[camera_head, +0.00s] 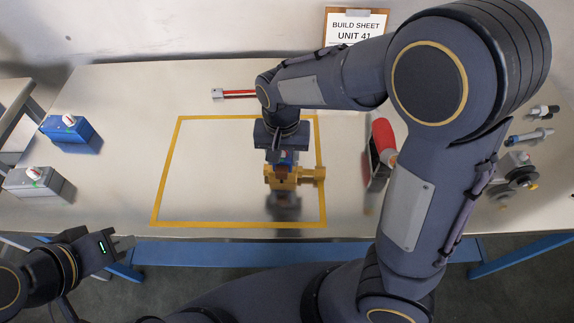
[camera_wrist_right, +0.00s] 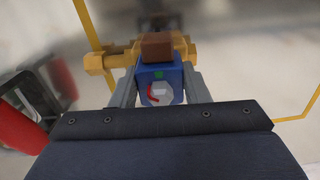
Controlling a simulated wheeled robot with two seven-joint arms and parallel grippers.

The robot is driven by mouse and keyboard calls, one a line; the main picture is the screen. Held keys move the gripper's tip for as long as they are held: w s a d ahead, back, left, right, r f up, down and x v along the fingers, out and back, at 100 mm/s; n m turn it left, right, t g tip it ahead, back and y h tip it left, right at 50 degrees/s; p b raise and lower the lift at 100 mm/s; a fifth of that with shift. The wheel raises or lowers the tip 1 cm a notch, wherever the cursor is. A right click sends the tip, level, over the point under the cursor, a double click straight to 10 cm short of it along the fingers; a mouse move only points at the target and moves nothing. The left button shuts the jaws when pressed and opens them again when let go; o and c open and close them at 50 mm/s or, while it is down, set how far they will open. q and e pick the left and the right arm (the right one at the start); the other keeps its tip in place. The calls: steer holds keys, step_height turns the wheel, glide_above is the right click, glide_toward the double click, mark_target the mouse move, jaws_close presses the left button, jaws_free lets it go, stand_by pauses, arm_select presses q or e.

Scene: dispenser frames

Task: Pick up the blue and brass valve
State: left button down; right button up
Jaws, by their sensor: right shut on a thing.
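The blue and brass valve (camera_head: 283,174) shows in the head view below my right gripper (camera_head: 281,153), inside the yellow outline. In the right wrist view the valve's blue body (camera_wrist_right: 160,82) sits between the two grey fingers of my right gripper (camera_wrist_right: 158,92), which is shut on it. Its brass pipe part (camera_wrist_right: 110,58) extends to the left there. A dark shadow lies below the valve in the head view, apart from it, so it appears held above the table. My left gripper (camera_head: 122,244) is off the table's front left edge, away from the valve; its fingers are small and unclear.
The yellow outline (camera_head: 165,172) marks the table (camera_head: 120,90). A blue box (camera_head: 67,131) and a grey box (camera_head: 38,184) stand at left. A red-handled tool (camera_head: 383,140) is right of the outline. Several small fittings (camera_head: 521,172) lie far right. A red and white item (camera_head: 235,94) lies behind.

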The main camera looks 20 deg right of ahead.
jaws_close()
steer(key=shift+r, duration=0.2)
